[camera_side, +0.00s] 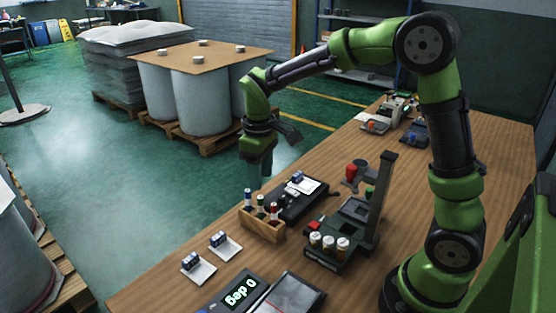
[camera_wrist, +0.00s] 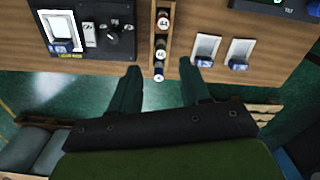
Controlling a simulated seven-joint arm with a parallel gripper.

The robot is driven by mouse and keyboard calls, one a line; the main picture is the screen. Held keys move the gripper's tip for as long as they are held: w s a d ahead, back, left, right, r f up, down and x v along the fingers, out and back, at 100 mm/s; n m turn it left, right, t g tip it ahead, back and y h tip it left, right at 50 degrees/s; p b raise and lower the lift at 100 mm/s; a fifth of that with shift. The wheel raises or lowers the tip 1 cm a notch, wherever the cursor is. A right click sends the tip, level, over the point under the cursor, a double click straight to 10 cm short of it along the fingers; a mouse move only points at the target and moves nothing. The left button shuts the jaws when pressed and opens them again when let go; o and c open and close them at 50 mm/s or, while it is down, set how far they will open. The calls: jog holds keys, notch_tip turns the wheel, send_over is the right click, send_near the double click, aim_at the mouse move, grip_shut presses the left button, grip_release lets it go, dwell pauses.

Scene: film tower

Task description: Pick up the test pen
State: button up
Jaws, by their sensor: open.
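Several capped test pens stand upright in a wooden holder (camera_side: 262,227) on the bench; I see a blue one (camera_side: 248,198), a green one (camera_side: 261,205) and a red one (camera_side: 274,210). The holder (camera_wrist: 172,38) shows in the wrist view as a narrow strip with round pen tops, including the nearest one (camera_wrist: 158,76). My gripper (camera_side: 256,178) hangs above the blue-pen end of the holder, open and empty. In the wrist view, the nearest pen top appears between my fingertips (camera_wrist: 157,70), which look higher than it. I cannot tell the exact gap.
A black tester (camera_side: 298,198) stands directly beside the holder. Two white trays (camera_side: 226,249) with small blue items lie on its other side. A dark stand with a tall post (camera_side: 378,195) and white-capped bottles (camera_side: 328,243) is nearer my base. The bench edge is close to the holder.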

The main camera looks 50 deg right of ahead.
aim_at(260, 197)
notch_tip(260, 197, down, 10)
jog(key=shift+w+r, duration=0.1)
jog(key=shift+w, duration=0.05)
grip_shut()
dwell(0.5)
